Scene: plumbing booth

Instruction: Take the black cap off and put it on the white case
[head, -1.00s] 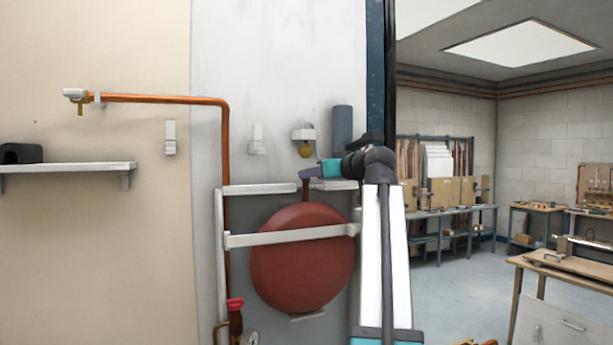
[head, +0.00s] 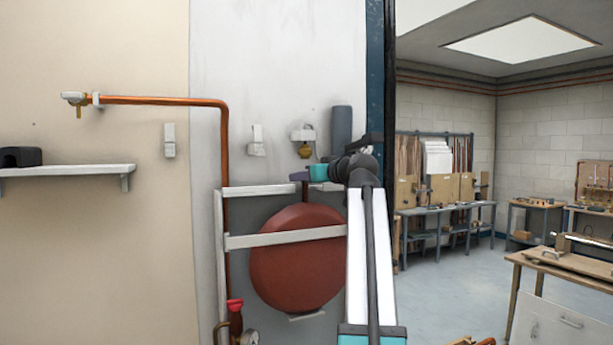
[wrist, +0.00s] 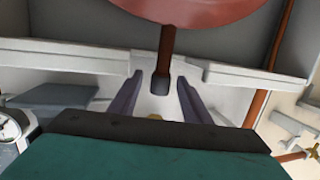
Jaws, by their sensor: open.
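The black cap (wrist: 161,84) is a small dark cylinder on the end of the short brown stem of the red round vessel. In the wrist view it sits between the two purple-grey fingers of my gripper (wrist: 159,77). The fingers are apart, with a gap on each side of the cap. In the head view my gripper (head: 300,175) is at the top of the vessel, and the cap is too small to make out. Small white boxes hang on the wall, one on the left (head: 170,140) and one nearer (head: 256,141); I cannot tell which is the white case.
The red vessel (head: 298,270) is held by a white bracket (head: 262,239). A grey cylinder (head: 341,128) and a white fitting with brass (head: 303,135) are close above my gripper. A copper pipe (head: 226,150) runs down the left side. A shelf (head: 70,170) holds a black object.

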